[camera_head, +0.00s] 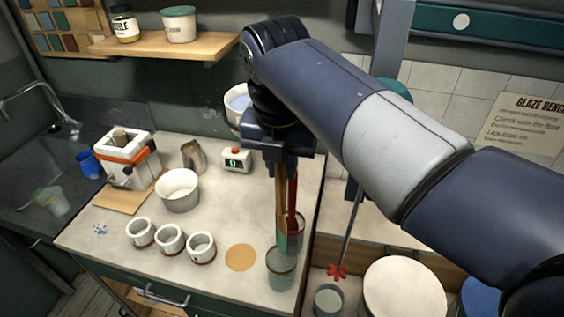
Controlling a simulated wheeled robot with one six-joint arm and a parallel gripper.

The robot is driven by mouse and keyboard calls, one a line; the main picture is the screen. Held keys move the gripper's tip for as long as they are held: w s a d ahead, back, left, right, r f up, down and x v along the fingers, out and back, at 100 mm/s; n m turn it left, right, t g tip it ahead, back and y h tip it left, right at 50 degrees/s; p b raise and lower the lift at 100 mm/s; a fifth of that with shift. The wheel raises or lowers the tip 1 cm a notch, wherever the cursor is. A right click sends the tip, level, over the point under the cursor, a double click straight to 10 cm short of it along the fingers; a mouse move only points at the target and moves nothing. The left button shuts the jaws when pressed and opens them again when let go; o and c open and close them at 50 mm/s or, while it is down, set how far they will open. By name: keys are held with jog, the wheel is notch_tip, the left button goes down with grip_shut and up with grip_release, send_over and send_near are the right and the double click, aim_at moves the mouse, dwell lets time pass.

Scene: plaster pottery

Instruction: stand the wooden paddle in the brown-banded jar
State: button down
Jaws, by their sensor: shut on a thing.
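My gripper (284,170) points down at the right part of the worktop, shut on the wooden paddle (281,205). The paddle hangs close to upright, with a green section toward its low end. A grey-green jar (282,268) stands below it near the front edge. Another jar lies partly hidden just behind, where a red upright piece (292,195) shows beside the paddle. I cannot tell which jar has the brown band, or whether the paddle's tip is inside a jar or in front of one.
Several small white cups (170,238), a white bowl (178,190), a metal pitcher (193,156) and a timer (236,159) stand on the worktop (120,240). A tan disc (240,257) lies left of the front jar. Right of the worktop is a lower area with a round white lid (405,288).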

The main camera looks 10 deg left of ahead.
aim_at(282, 207)
jog(key=shift+f+b, duration=1.2)
jog(key=shift+f, duration=0.25)
jog(key=shift+f+b, duration=2.3)
jog(key=shift+f, duration=1.7)
jog(key=c, duration=1.2)
grip_release()
jog(key=shift+r, duration=0.1)
jog(key=r, duration=0.3)
jog(key=s+r, duration=0.1)
jog(key=r, duration=0.6)
jog(key=shift+s+r+p, duration=0.25)
jog(key=shift+s+p, duration=0.05)
